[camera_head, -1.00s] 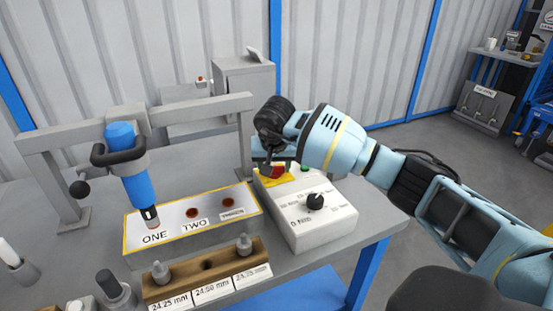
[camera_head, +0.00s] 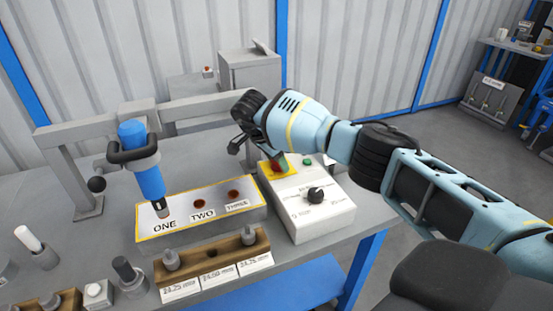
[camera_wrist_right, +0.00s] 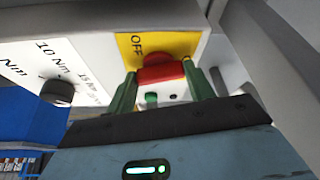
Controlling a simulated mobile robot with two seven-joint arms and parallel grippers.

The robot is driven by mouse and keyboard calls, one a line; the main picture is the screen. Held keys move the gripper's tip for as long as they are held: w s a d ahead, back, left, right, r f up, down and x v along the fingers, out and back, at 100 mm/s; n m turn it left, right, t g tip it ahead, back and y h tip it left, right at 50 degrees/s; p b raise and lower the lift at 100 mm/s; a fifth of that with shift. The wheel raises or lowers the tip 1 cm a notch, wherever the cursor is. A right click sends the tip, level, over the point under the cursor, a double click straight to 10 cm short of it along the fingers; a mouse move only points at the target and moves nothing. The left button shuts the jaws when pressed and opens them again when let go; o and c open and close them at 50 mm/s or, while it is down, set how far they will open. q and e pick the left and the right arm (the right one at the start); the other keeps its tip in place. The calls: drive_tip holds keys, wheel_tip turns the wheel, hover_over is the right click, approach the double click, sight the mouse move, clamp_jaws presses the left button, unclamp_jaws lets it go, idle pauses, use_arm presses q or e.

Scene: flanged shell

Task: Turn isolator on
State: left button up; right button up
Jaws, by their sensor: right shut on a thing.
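The isolator is a red handle (camera_wrist_right: 160,75) on a yellow plate (camera_wrist_right: 178,45) marked OFF, on the white control box (camera_head: 325,212). In the head view, the yellow plate (camera_head: 291,166) is partly hidden behind my right gripper (camera_head: 276,160). In the right wrist view, the green fingers of my right gripper (camera_wrist_right: 162,84) stand on either side of the red handle and are shut on it. The word OFF shows beside the handle. My left gripper is in neither current view.
The box also has a black dial (camera_head: 316,195) and a green button (camera_head: 307,160). Left of it are the ONE-TWO-THREE plate (camera_head: 184,222), a blue tool (camera_head: 141,170) and a wooden holder (camera_head: 211,264). A grey frame (camera_head: 200,108) rises behind. The bench's right edge is close.

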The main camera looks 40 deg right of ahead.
drive_tip(key=shift+w+m+g+b, duration=0.1)
drive_tip(key=shift+m+g+b, duration=0.25)
drive_tip(key=shift+m, duration=0.85)
drive_tip(key=shift+r+m, duration=0.1)
drive_tip(key=shift+m, duration=0.2)
drive_tip(key=o, duration=1)
drive_tip(key=shift+g, duration=0.25)
drive_tip(key=v, duration=0.7)
drive_tip(key=shift+r, duration=0.35)
